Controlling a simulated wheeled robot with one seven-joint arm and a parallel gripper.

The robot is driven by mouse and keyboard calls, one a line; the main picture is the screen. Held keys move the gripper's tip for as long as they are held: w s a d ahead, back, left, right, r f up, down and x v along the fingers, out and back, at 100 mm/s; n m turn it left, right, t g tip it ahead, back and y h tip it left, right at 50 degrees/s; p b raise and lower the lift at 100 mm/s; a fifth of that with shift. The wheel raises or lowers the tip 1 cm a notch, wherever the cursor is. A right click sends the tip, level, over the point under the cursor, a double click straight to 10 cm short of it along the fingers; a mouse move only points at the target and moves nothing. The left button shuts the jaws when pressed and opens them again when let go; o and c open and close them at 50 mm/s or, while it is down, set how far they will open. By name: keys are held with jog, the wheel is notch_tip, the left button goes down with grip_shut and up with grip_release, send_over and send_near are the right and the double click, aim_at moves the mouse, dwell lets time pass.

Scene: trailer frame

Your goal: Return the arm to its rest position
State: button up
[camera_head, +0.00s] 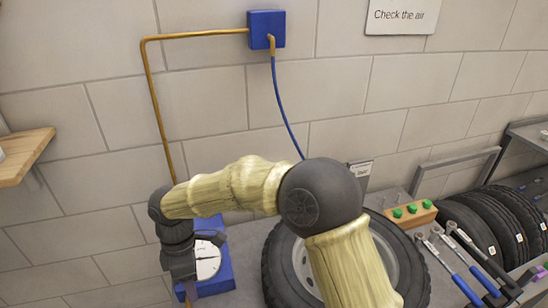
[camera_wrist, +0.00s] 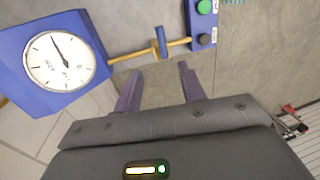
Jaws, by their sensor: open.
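My arm reaches down in front of the wall in the head view, bent at a dark round joint. My gripper (camera_wrist: 160,80) shows two separated fingers in the wrist view, open with nothing between them. In the head view its end is beside the blue gauge box and partly cut off by the lower edge. The blue gauge box (camera_head: 221,272) has a round white dial (camera_head: 207,262) with a needle. The dial also shows at the left of the wrist view (camera_wrist: 60,60), apart from my fingers.
A tyre (camera_head: 415,277) lies behind my arm, with spanners (camera_head: 457,262) and more tyres (camera_head: 487,222) to the right. A wooden shelf (camera_head: 22,158) juts out at left. A brass pipe (camera_wrist: 135,54) and blue button box (camera_wrist: 203,22) are near my fingers.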

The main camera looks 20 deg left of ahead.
jog(key=w+d+r+m+t+p, duration=0.1)
jog(key=w+d+m, duration=0.3)
jog(key=d, duration=0.4)
jog(key=w+d+r+m+y, duration=0.1)
jog(key=w+d+m, duration=0.25)
jog(key=d, duration=0.35)
jog(key=w+d+r+m+t+p, duration=0.1)
jog(key=w+d+m, duration=0.3)
jog(key=d, duration=0.4)
jog(key=s+d+r+m+t, duration=0.1)
jog(key=s+d+m, duration=0.1)
jog(key=d+m, duration=0.4)
jog(key=s+d+r+m+t+p, duration=0.1)
jog(key=s+d+m, duration=0.2)
jog(key=d+m, duration=0.4)
jog(key=d, duration=0.9)
